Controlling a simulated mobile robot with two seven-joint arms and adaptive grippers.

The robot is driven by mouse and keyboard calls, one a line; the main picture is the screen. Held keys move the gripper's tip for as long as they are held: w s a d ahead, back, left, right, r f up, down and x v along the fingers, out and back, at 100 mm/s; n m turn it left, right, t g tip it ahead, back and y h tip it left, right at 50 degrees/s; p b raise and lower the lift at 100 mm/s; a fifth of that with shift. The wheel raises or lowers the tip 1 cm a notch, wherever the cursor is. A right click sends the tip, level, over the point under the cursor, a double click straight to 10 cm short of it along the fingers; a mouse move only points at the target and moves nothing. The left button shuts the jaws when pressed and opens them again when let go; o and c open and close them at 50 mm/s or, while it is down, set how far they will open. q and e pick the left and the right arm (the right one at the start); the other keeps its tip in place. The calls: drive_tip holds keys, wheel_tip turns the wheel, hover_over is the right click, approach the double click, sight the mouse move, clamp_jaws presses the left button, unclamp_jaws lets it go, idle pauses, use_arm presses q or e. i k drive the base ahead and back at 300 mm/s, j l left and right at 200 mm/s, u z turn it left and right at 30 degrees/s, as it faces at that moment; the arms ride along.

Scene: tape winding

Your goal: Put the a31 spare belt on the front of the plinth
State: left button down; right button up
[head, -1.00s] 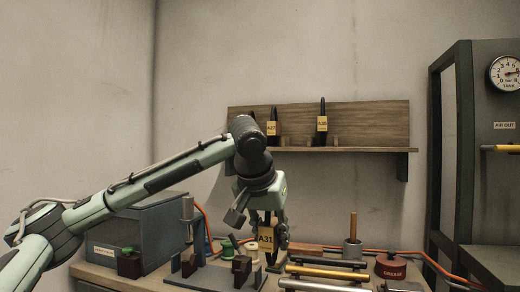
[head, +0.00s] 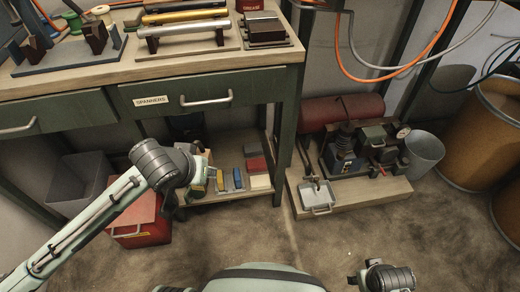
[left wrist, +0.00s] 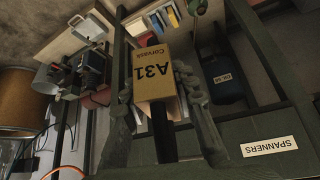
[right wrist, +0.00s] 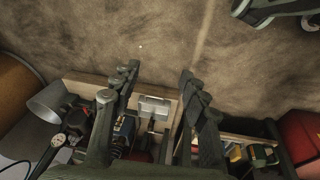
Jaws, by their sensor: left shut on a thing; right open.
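The a31 spare belt is a dark band in a tan cardboard sleeve marked A31, seen close up in the left wrist view (left wrist: 153,76). My left gripper (left wrist: 157,92) is shut on it. In the head view my left gripper (head: 197,178) hangs before the bench's lower shelf, left of the plinth, and mostly hides the belt. The plinth (head: 350,206) is a low wooden slab on the floor, bearing a compressor set (head: 362,150). My right gripper (right wrist: 157,80) is open and empty, facing the plinth.
The bench with the spanners drawer (head: 190,98) stands upper left. Its lower shelf (head: 230,194) holds several small boxes. A red box (head: 138,222) is on the floor left. A grey bucket (head: 424,152) and brown drums (head: 488,130) stand right. Floor before the plinth is clear.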

sight(356, 198)
drive_tip(key=l+u, duration=0.25)
drive_tip(key=l, duration=3.4)
drive_tip(key=i, duration=0.05)
